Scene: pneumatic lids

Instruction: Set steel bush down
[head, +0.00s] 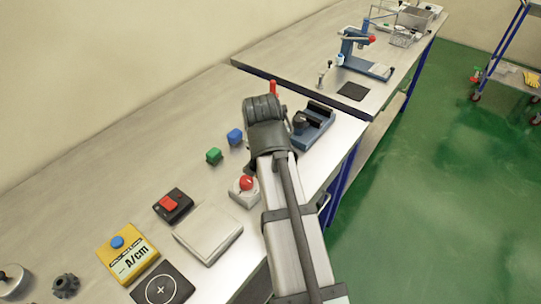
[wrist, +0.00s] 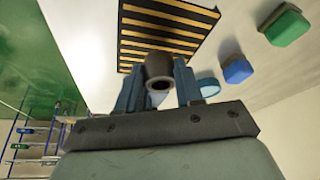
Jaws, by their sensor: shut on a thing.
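The steel bush (wrist: 158,66) is a short brownish-grey hollow cylinder, seen in the wrist view with its dark bore facing the camera. My gripper (wrist: 160,82) is shut on it, with one blue finger on each side. Beyond the bush lies a black mat with yellow stripes (wrist: 190,35); I cannot tell whether the bush touches it. In the head view my arm hides the gripper's fingers, the bush and the striped mat.
A blue vise-like fixture (head: 318,118) stands right of my arm. A blue block (head: 235,136) and a green block (head: 214,156) stand to its left. A red button (head: 246,183), a black switch box (head: 172,207) and a pale plate (head: 208,233) sit nearer. Bare bench lies left of the blocks.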

